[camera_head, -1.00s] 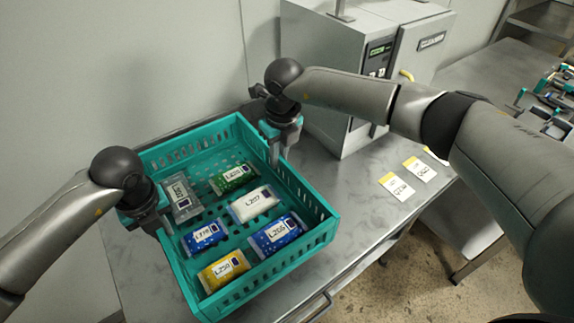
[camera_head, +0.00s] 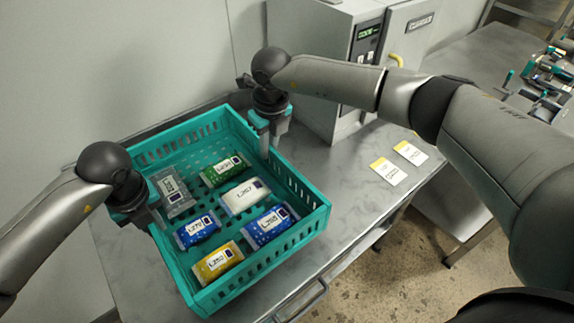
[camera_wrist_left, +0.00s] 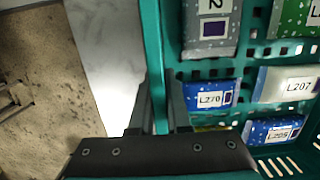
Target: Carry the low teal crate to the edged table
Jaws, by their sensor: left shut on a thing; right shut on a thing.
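The low teal crate (camera_head: 309,226) is over the grey metal table, its base hidden by its walls. It holds several labelled pouches: grey, green, white, blue and yellow. My left gripper (camera_head: 148,216) is shut on the crate's left wall. In the left wrist view the two fingers (camera_wrist_left: 160,118) straddle the teal wall (camera_wrist_left: 152,60). My right gripper (camera_head: 265,140) is shut on the crate's far right wall. I cannot tell whether the crate touches the tabletop. No edged table can be made out for certain.
A grey autoclave cabinet (camera_head: 335,45) with a display stands behind the crate. Yellow-and-white cards (camera_head: 388,171) lie right of it on the metal table (camera_head: 345,205). Clamp-like tools (camera_head: 545,85) crowd the far right. Bare floor (camera_head: 400,270) shows at lower right.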

